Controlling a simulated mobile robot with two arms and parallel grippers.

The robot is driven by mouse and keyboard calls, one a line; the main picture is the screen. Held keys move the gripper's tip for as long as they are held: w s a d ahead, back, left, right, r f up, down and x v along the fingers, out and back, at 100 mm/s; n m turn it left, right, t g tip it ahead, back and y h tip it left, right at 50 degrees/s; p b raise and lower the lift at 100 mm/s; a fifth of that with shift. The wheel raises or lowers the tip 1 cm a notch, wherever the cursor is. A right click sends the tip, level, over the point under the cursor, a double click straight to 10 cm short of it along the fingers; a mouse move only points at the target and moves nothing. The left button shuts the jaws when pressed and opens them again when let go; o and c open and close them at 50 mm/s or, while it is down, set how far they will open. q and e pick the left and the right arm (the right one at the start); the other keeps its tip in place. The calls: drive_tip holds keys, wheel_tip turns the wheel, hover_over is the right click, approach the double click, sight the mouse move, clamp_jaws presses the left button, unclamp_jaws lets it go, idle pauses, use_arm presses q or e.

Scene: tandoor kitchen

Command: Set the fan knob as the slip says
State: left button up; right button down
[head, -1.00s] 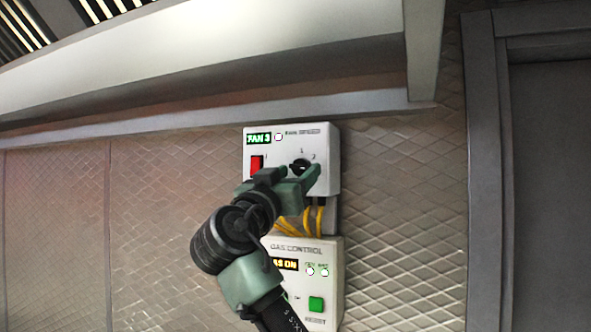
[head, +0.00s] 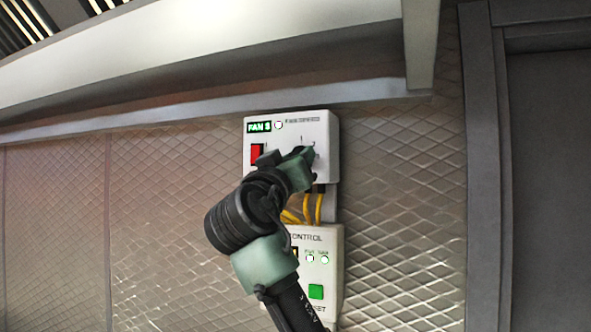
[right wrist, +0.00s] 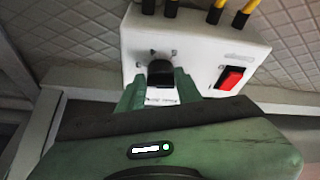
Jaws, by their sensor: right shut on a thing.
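The fan control box (head: 322,130) is white and fixed to the tiled wall. Its green display (head: 259,127) appears to read FAN 3, with a lit lamp beside it. My right gripper (head: 304,156) is at the box front, shut on the black fan knob (right wrist: 160,72). In the right wrist view, the gripper's green fingers (right wrist: 158,92) stand on both sides of the knob. In the head view the gripper mostly hides the knob, and I cannot read its pointer. A red rocker switch (head: 256,154) is left of the knob. My left gripper and the slip are not in view.
A white gas control box (head: 331,268) with a green button is just below, partly behind my arm. Yellow cables (head: 310,208) run between the boxes. A metal hood edge (head: 200,70) is above. A dark door frame (head: 484,180) stands to the right.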

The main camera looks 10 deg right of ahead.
drive_tip(key=shift+s+d+n+t+y+b, duration=0.15)
drive_tip(key=shift+n+y+b, duration=0.15)
drive_tip(key=shift+n+y, duration=0.95)
drive_tip(key=shift+w+d+n+t+y+b, duration=0.1)
drive_tip(key=shift+n+t+y+b, duration=0.25)
drive_tip(key=shift+n, duration=1.6)
drive_tip(key=shift+s+d+n+y+b, duration=0.1)
drive_tip(key=shift+n+y+b, duration=0.1)
drive_tip(key=shift+n+y, duration=1.05)
drive_tip(key=shift+n+h, duration=0.35)
drive_tip(key=shift+n, duration=0.1)
drive_tip(key=c, duration=1)
unclamp_jaws()
drive_tip(key=shift+a, duration=0.1)
drive_tip(key=b+v, duration=0.4)
drive_tip(key=v, duration=0.3)
drive_tip(key=shift+s+a+b, duration=0.1)
drive_tip(key=shift+s+b, duration=0.15)
drive_tip(key=shift+b, duration=0.15)
